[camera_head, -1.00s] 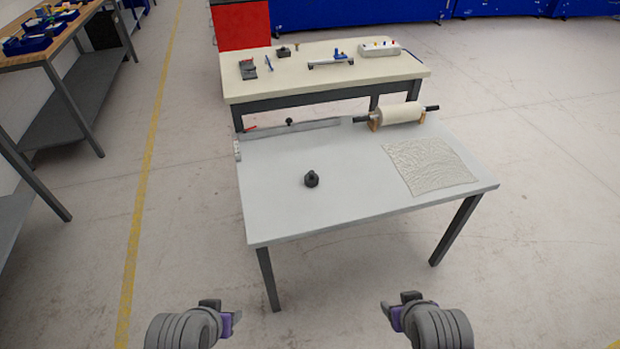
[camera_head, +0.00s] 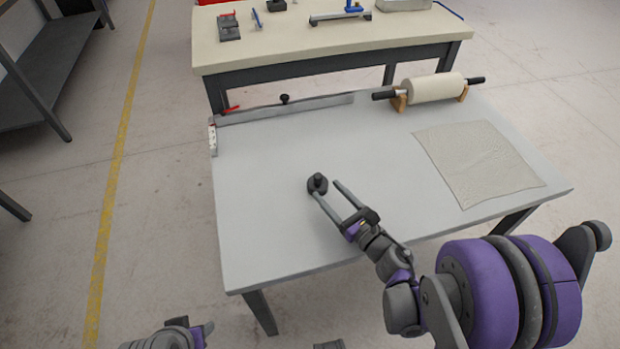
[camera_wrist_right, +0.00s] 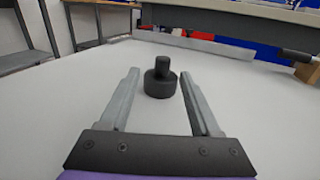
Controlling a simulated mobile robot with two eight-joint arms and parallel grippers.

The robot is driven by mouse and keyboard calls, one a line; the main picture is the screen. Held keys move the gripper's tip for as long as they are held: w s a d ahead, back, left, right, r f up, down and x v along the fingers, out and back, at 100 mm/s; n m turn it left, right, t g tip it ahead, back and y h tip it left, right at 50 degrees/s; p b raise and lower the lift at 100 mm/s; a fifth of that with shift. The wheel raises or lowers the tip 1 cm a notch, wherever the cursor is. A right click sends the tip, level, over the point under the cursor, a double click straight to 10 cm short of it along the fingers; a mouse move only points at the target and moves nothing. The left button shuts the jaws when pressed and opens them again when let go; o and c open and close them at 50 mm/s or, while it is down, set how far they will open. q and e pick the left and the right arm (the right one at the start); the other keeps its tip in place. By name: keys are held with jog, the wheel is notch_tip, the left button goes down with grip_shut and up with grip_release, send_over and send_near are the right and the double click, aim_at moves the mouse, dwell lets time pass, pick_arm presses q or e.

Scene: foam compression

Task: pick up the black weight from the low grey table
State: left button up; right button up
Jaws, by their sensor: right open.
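The black weight (camera_head: 317,184), a squat cylinder with a narrower knob on top, stands upright on the low grey table (camera_head: 260,230). My right gripper (camera_head: 325,188) is open and reaches over the table from the right. In the right wrist view the weight (camera_wrist_right: 160,80) stands just beyond the open fingertips (camera_wrist_right: 168,76), roughly centred between them and apart from both. In the head view the left-hand finger's tip overlaps the weight's edge; I cannot tell from there if they touch. My left gripper (camera_head: 195,332) shows only partly at the bottom edge, and its jaws are unclear.
A cream roll (camera_head: 435,88) on a wooden stand and a textured sheet (camera_head: 480,162) lie on the table's right side. A metal straightedge (camera_head: 285,107) runs along the back left. A cream-topped table (camera_head: 330,35) with tools stands behind. The grey table's left part is clear.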

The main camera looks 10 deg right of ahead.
aim_at(318, 181)
jog(key=x, duration=0.3)
jog(key=shift+w+a+r, duration=0.15)
jog(key=shift+w, duration=0.05)
jog(key=x, duration=0.5)
jog(key=shift+w+r, duration=0.25)
jog(key=shift+w, duration=0.25)
grip_shut()
dwell(0.8)
